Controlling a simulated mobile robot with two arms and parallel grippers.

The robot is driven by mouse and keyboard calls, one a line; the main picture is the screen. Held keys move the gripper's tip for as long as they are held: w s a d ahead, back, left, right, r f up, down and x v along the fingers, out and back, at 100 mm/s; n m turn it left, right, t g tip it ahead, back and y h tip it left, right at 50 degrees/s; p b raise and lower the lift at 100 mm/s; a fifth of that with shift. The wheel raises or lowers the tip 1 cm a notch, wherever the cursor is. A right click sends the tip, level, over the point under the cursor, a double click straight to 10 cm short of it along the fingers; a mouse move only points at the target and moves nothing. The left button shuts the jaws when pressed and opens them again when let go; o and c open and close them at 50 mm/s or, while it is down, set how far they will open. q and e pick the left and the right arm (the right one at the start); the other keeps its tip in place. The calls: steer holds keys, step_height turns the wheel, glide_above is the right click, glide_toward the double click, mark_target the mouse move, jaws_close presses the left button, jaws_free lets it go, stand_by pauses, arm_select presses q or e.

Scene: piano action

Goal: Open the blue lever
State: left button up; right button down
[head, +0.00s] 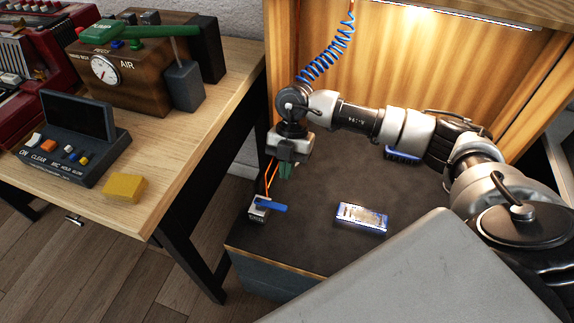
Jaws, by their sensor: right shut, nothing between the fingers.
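The blue lever (271,207) sits on a small silver valve block (259,212) near the left front corner of the dark bench top. The lever points to the right, across the bench. My right gripper (286,172) points down just above and behind the lever, with its greenish fingers close together and nothing seen between them. The fingers look apart from the lever, though the exact gap is hard to judge. Orange tubes (268,177) run beside the gripper toward the valve. My left gripper is not in view.
A silver and blue part (361,217) lies on the dark bench (315,240). A blue coiled hose (327,58) hangs behind my right arm. On the left wooden table (146,211) are a yellow block (125,188), a button console (72,150) and a gauge box (135,75).

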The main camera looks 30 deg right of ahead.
mark_target(271, 205)
steer(key=x, duration=0.5)
steer(key=shift+b, duration=0.4)
steer(key=shift+s+a+f, duration=0.1)
steer(key=shift+a+f, duration=0.1)
steer(key=shift+f, duration=0.5)
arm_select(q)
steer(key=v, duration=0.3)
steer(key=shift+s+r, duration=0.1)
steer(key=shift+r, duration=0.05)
